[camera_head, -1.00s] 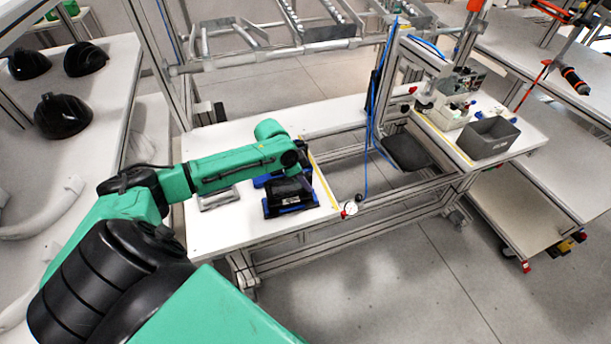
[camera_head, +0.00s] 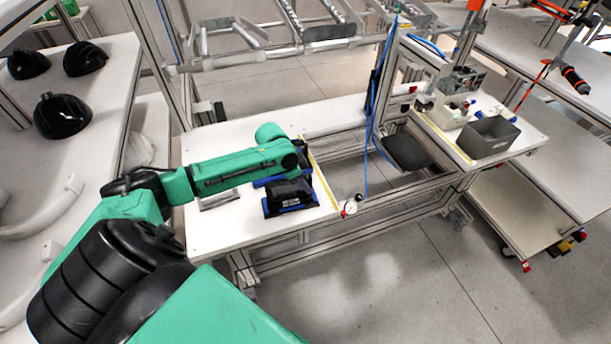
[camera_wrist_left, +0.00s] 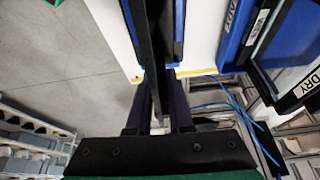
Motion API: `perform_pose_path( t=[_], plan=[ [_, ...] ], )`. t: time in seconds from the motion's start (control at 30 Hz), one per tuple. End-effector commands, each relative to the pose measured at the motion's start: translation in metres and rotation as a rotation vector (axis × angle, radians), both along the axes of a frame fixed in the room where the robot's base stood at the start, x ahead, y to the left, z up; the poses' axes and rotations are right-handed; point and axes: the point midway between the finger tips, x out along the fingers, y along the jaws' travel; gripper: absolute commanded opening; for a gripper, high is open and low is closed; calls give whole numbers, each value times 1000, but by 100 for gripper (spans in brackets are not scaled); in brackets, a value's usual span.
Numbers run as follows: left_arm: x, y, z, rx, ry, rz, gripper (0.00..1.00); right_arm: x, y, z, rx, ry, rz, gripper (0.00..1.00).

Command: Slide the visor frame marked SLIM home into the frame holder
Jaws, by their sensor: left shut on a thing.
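My left gripper (camera_head: 288,186) is over the white bench, at a dark part on a blue holder (camera_head: 290,208). In the left wrist view, the gripper (camera_wrist_left: 160,105) is shut on a thin black frame (camera_wrist_left: 150,45), seen edge-on. Blue edges (camera_wrist_left: 179,25) show on both sides of the frame, close to it. I cannot tell how deep the frame sits between them. The SLIM marking cannot be read. My right gripper is not in view.
Labelled blue trays (camera_wrist_left: 238,28) lie beside the gripper in the left wrist view; one label ends in DRY. A grey bin (camera_head: 488,138) stands on the far right bench. Black helmet shells (camera_head: 62,116) rest on the left table.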

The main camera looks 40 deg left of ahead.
Motion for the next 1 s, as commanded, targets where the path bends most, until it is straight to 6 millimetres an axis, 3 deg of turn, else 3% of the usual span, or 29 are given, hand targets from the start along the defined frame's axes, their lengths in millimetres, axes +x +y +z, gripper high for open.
perform_pose_path(
  t=[0.37,0.4,0.5,0.83,1.0],
  plan=[
    [0,0,-10,1,-1,0,0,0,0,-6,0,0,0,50],
    [0,0,-10,1,-1,0,23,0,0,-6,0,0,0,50],
    [0,0,-10,1,-1,0,54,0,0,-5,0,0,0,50],
    [-1,1,-8,0,0,0,54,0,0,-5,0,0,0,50],
    [-8,8,14,3,-3,1,54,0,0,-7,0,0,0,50]
  ],
)
